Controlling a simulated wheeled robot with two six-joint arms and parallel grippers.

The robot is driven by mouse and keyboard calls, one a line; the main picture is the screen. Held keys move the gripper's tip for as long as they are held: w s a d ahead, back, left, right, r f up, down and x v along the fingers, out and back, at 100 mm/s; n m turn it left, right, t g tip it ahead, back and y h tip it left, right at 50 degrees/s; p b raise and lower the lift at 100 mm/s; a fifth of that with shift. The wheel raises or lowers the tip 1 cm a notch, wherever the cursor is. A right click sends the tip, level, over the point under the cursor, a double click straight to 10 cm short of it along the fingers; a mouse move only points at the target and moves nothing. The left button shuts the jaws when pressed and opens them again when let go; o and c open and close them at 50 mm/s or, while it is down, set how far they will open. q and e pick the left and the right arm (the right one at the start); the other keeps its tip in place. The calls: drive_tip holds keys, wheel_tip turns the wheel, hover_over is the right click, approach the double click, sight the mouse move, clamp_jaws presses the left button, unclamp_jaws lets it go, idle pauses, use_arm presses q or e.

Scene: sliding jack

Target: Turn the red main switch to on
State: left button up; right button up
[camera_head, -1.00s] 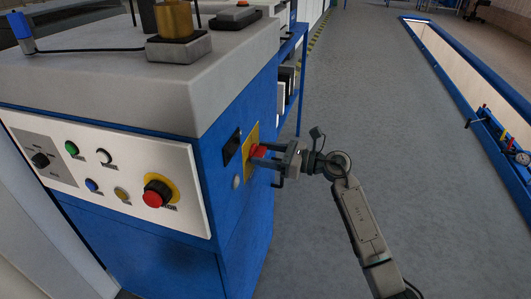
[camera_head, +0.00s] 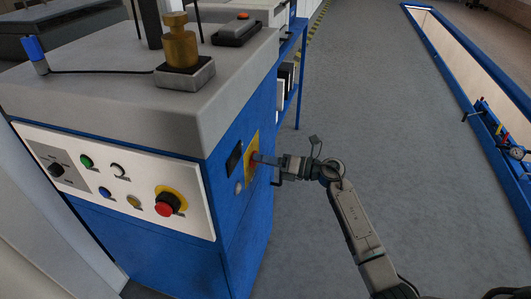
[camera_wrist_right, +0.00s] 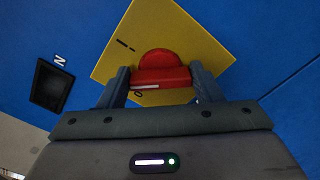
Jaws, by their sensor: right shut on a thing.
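The red main switch (camera_head: 253,157) sits on a yellow plate on the blue side wall of the machine, partly hidden by my right gripper. In the right wrist view, its red handle (camera_wrist_right: 160,72) lies between the two fingers of my right gripper (camera_wrist_right: 159,84), which is shut on it. The yellow plate (camera_wrist_right: 190,38) looks tilted in that view and bears an I mark at upper left and an O mark below the handle. A white line on the handle lies close to the O mark. My left gripper is not in view.
A white front panel (camera_head: 110,165) carries coloured buttons and a red emergency stop knob (camera_head: 168,204) on a yellow disc. A dark window (camera_wrist_right: 52,84) marked N is beside the plate. A brass weight (camera_head: 179,45) stands on top. Grey floor (camera_head: 400,150) at right is clear.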

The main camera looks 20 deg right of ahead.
use_arm(q)
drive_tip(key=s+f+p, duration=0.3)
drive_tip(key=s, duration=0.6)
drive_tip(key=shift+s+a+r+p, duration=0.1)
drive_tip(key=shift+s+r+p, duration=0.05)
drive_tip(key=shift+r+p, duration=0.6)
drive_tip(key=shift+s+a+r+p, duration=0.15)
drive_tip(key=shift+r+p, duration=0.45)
drive_tip(key=shift+p, duration=0.2)
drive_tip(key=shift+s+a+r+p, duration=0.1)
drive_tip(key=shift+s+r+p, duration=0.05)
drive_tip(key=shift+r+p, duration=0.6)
use_arm(e)
drive_tip(key=shift+w+f+m, duration=0.1)
drive_tip(key=shift+m, duration=4)
drive_tip(key=o, duration=1)
drive_tip(key=shift+f, duration=0.1)
drive_tip(key=shift+d, duration=0.15)
